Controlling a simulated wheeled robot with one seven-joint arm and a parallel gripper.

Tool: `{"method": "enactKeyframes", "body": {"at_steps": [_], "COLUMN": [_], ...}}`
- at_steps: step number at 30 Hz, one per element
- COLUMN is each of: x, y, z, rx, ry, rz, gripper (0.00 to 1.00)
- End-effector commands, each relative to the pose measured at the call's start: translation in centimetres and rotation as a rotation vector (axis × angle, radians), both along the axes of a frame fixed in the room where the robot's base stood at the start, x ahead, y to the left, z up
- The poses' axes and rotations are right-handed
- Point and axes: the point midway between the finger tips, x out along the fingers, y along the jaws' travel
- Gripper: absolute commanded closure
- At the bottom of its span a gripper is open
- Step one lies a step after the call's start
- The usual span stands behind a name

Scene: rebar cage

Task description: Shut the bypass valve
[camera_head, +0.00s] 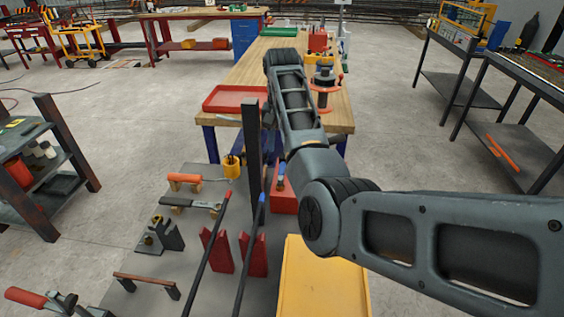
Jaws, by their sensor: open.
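A valve-like fitting (324,72) stands on the wooden bench (258,72), just right of my upper arm link. My arm comes in from the right, bends at a joint in the middle and reaches up over the near end of the bench. My gripper cannot be made out; the arm's far end hides what is behind it.
A red tray (236,99) lies on the bench left of my arm. A dark upright post (252,150) stands before it. Nearer are a grey tool board with several tools, two long bars and a yellow tray (322,280).

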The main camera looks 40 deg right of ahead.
Motion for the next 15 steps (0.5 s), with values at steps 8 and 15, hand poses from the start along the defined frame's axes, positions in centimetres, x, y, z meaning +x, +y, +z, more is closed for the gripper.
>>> {"method": "enactKeyframes", "body": {"at_steps": [8, 15], "x": [-0.1, -0.1], "y": [0.0, 0.0], "z": [-4.6, -6.3], "rx": [0.001, 0.001], "ry": [0.003, 0.002], "rz": [-0.001, -0.001], "gripper": [0.55, 0.55]}}
